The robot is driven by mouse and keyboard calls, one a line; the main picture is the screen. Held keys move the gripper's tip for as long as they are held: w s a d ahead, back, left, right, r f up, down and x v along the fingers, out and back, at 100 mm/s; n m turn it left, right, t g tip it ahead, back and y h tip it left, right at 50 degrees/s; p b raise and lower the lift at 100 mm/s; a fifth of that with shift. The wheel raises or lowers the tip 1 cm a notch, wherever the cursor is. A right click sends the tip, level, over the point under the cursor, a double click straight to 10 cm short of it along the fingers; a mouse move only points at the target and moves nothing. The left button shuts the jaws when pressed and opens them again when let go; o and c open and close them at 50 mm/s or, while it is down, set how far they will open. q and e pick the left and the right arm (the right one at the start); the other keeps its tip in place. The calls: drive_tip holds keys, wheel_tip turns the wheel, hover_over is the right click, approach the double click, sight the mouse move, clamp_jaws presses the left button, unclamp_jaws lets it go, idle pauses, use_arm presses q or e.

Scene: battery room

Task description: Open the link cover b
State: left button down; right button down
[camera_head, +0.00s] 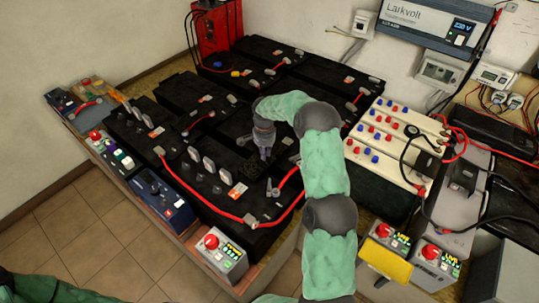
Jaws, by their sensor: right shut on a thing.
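My right arm, in a green sleeve, comes in from the bottom and bends over the black batteries. My right gripper (264,151) points down at the battery tops in the middle of the bank. It is shut on a small part there, which looks like link cover b; the part is mostly hidden by the fingers and dark against the batteries. How far the cover is open cannot be told. My left gripper is out of view; only some green sleeve shows at the bottom left.
A red cable (228,213) runs across the front batteries below my right gripper. Upright grey parts (209,164) stand left of it. Terminal blocks with red and blue plugs (390,125) lie to the right. Boxes with red knobs (222,252) line the front edge.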

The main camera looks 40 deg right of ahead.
drive_tip(key=shift+w, duration=0.1)
drive_tip(key=c, duration=1.2)
unclamp_jaws()
wheel_tip(320, 180, up, 12)
